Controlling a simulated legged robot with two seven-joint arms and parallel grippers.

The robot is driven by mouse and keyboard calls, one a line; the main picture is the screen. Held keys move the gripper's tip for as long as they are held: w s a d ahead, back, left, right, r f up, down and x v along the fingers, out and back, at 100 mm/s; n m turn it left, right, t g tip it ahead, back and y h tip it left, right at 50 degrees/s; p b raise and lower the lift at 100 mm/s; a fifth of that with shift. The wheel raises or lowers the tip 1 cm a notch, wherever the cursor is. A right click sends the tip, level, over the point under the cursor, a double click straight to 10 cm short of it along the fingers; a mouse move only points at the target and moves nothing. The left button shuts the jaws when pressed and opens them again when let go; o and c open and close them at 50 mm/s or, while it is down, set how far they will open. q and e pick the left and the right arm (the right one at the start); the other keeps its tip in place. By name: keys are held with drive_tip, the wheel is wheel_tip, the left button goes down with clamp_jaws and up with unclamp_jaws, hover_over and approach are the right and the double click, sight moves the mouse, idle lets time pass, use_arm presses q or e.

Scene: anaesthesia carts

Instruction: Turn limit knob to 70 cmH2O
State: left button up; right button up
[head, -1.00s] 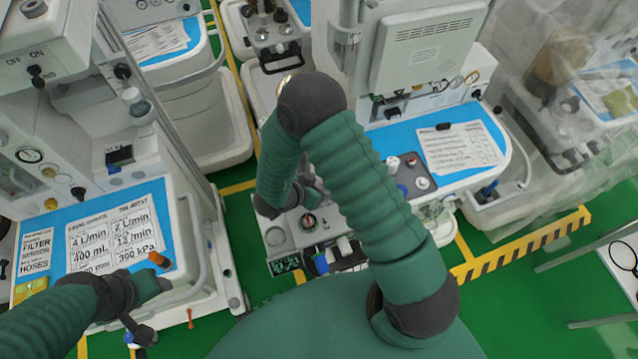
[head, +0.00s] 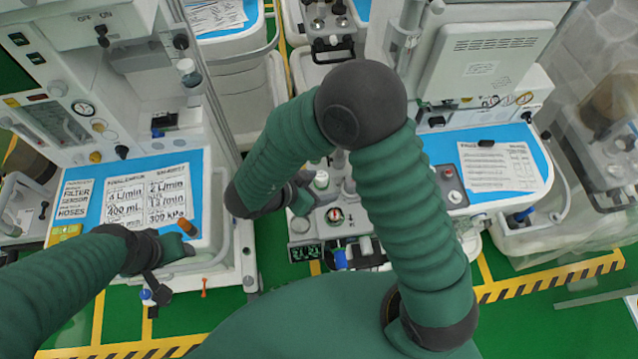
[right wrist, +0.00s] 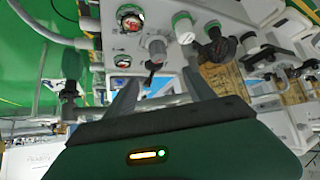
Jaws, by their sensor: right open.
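A light panel (head: 310,220) with a red-centred dial (head: 335,214) and a white knob (head: 321,180) stands in the middle of the head view. My right gripper (head: 302,194) is beside these, partly hidden by my forearm. In the right wrist view its fingers (right wrist: 161,75) are apart and empty, pointing at the panel's row of controls. A grey knob (right wrist: 157,48) is just ahead between them, with the red-and-white dial (right wrist: 130,18) and a green-ringed knob (right wrist: 184,27) beyond. No scale is readable, and I cannot tell which is the limit knob. My left gripper (head: 178,248) is over the left cart's front edge; its jaws are unclear.
The left cart has a blue top with printed sheets (head: 150,195) and an orange cylinder (head: 187,228). The right cart's blue top holds another sheet (head: 498,166). A small black display (head: 304,252) sits below the panel. Green floor (head: 500,335) is open at the front right.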

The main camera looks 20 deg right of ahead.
sight(349, 183)
drive_tip(key=shift+d, duration=0.1)
drive_tip(key=p+x, duration=0.1)
drive_tip(key=x, duration=1.7)
drive_tip(key=shift+f, duration=0.2)
drive_tip(key=shift+a, duration=0.25)
